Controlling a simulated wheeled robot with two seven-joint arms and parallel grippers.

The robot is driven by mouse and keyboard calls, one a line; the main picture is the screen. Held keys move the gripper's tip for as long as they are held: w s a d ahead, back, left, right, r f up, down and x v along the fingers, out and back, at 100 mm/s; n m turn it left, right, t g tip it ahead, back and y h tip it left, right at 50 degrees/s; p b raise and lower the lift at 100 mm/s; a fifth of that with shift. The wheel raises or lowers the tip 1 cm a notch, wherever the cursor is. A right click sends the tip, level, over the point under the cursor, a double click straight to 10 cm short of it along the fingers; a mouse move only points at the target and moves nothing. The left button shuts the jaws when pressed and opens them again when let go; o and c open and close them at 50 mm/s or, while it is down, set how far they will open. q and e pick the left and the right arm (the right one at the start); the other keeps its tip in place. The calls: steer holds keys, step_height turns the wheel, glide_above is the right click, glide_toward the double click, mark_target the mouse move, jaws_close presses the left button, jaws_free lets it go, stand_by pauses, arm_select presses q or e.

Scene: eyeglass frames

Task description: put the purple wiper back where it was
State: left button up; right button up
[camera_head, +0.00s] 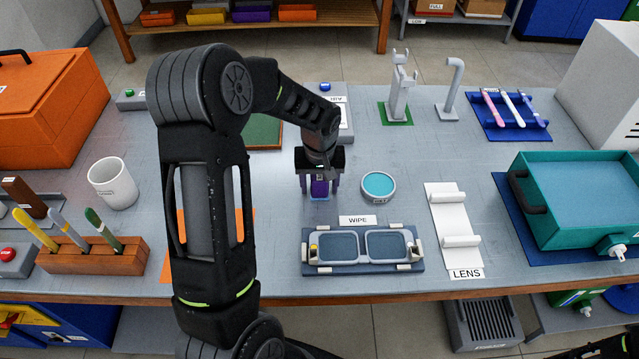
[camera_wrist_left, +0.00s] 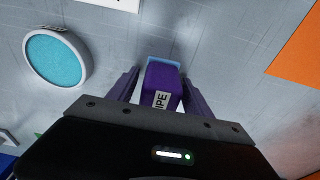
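The purple wiper (camera_head: 319,188) is a small purple block with a pale blue pad at its lower end. It stands near the middle of the table, left of the round teal dish. My left gripper (camera_head: 319,187) points down over it, one finger on each side. In the left wrist view the wiper (camera_wrist_left: 163,85), with a white label, shows between the fingers of the left gripper (camera_wrist_left: 160,85). Narrow gaps show between fingers and wiper, so the gripper looks open around it.
The teal dish (camera_head: 378,185) is close to the right of the gripper. A tray with glasses frames (camera_head: 362,249) lies in front, behind it a WIPE label (camera_head: 357,220). A white LENS rack (camera_head: 452,230) stands further right. My left arm hides part of an orange mat.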

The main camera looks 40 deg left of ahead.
arm_select(q)
steer(key=shift+o, duration=0.5)
steer(key=shift+r, duration=0.1)
steer(key=shift+r, duration=0.5)
steer(key=r, duration=0.7)
steer(key=s+d+r, duration=0.1)
steer(key=r, duration=0.3)
steer(key=shift+s, duration=0.1)
steer(key=shift+a, duration=0.1)
